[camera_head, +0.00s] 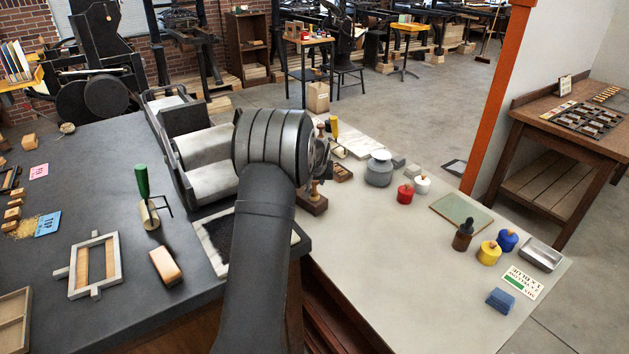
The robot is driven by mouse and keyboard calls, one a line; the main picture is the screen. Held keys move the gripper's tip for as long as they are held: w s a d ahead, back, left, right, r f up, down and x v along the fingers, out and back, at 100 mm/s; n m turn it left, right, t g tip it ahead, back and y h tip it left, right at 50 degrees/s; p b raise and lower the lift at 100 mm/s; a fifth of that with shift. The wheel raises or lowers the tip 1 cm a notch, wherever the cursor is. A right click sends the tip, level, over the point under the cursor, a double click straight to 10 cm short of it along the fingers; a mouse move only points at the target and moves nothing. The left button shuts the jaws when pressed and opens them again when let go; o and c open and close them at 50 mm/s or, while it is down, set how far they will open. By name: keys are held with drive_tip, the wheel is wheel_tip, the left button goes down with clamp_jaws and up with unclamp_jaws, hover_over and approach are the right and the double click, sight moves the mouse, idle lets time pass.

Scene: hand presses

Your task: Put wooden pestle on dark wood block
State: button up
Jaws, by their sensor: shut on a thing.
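The wooden pestle (316,187) is small and light brown, partly hidden behind my arm and gripper. Its lower end shows directly above the dark wood block (314,205). My gripper (321,172) is shut on the pestle, over the block, with its fingers mostly hidden by my wrist. The pestle looks roughly upright. I cannot tell whether its lower end touches the block. The block sits at the left edge of the pale tabletop (400,262), beside the dark table (100,195), and its left part is hidden by my arm.
A small wooden box (343,173), grey pot (378,172), red jar (405,195) and white jar (422,186) stand right of the block. The pale tabletop's front middle is clear. A press (205,160) stands left.

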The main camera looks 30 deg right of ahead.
drive_tip(key=o, duration=1)
drive_tip(key=shift+f, duration=0.1)
drive_tip(key=shift+o, duration=0.2)
drive_tip(key=v, duration=1.2)
drive_tip(key=x, duration=1.2)
drive_tip(key=shift+f, duration=0.1)
drive_tip(key=shift+r, duration=1.45)
